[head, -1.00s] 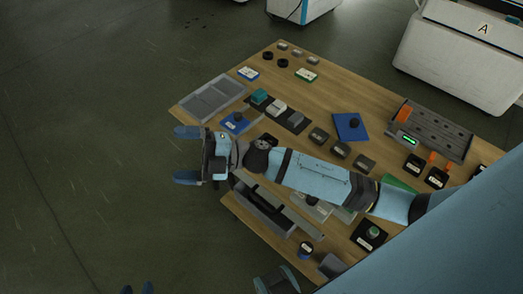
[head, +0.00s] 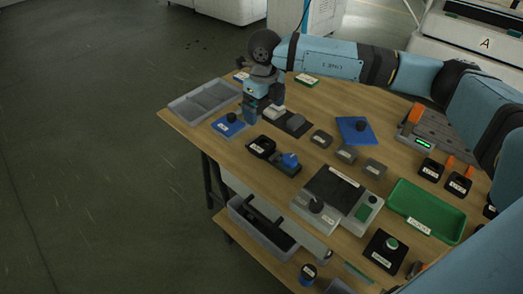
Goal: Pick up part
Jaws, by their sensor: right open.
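My right gripper (head: 262,102) points down over the left end of the dark strip (head: 302,130) at the back left of the table. Its blue fingers are open. A white block (head: 273,112) and a grey block (head: 296,121) sit on this strip, just right of the fingers. The teal block at the strip's left end is hidden or merges with the blue fingers; I cannot tell whether they touch it. Which block is the part is not clear. My left gripper is not in view.
A grey divided tray (head: 205,100) and a blue pad (head: 229,125) lie left of the gripper. A green tray (head: 427,211) is at the right. A grey bin (head: 262,228) sits lower down.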

